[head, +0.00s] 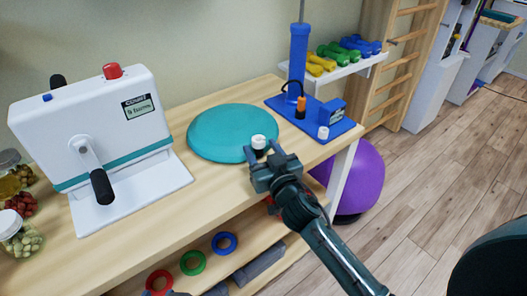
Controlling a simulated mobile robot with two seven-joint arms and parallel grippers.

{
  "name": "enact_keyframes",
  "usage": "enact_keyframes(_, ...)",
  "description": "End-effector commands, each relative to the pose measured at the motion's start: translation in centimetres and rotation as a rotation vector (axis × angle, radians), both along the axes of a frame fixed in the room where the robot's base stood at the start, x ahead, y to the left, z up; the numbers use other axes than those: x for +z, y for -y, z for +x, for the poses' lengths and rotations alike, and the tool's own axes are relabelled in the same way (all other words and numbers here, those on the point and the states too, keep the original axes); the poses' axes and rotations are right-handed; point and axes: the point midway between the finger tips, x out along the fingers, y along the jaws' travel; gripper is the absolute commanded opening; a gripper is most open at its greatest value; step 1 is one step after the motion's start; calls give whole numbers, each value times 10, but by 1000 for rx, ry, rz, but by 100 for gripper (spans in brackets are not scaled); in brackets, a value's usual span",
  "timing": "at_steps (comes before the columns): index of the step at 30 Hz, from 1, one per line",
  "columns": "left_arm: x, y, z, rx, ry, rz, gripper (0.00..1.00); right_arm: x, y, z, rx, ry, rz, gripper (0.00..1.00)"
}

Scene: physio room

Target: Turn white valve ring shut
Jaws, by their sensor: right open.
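The white valve ring (258,141) is a small white cap above a dark collar, at the right front edge of the round teal cushion (222,130). My right gripper (263,156) comes in from the lower right and is open, with its fingertips right at the valve. The fingers partly hide the lower part of the valve, and I cannot tell whether they touch it. My left gripper is not seen.
A blue pump stand (299,55) with a small white cap (323,132) stands right of the cushion. A white crank machine (98,130) and jars (20,229) are left. A purple ball (357,180) is below the table; coloured rings (193,262) lie on the lower shelf.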

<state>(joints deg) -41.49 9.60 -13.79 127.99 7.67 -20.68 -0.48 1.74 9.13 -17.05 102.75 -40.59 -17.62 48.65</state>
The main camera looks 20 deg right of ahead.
Motion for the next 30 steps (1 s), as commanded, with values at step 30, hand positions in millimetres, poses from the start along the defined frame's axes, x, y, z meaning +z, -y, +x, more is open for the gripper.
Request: enact_keyframes(30, 4, -2, -1, 6, 26, 1, 36, 0, 13, -131, -1, 1, 0, 52)
